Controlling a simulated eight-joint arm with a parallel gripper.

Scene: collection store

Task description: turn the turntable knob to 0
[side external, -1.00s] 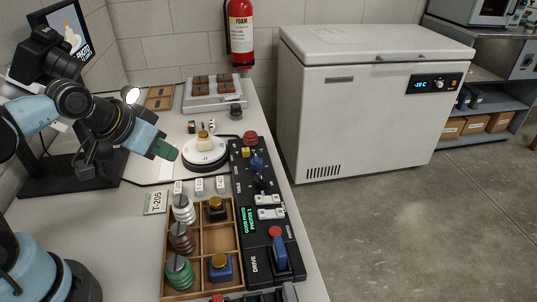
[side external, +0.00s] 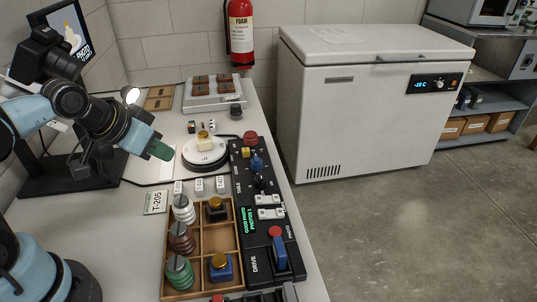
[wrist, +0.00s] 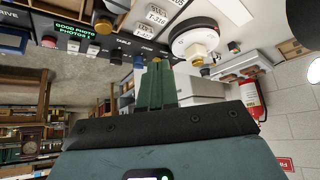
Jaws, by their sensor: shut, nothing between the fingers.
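My gripper (side external: 161,150) has green fingers, shut and empty. It is in the air to the left of the white turntable (side external: 205,160), apart from the control panel. The black control panel (side external: 250,213) runs along the right edge of the bench. In the wrist view the shut fingers (wrist: 156,85) show below the turntable (wrist: 193,34), with the panel (wrist: 75,42) at upper left.
A pale object with a gold top (side external: 204,139) stands on the turntable. Several white label tags (side external: 199,186) stand between tray and turntable. A red mushroom button (side external: 250,136) tops the panel's far end.

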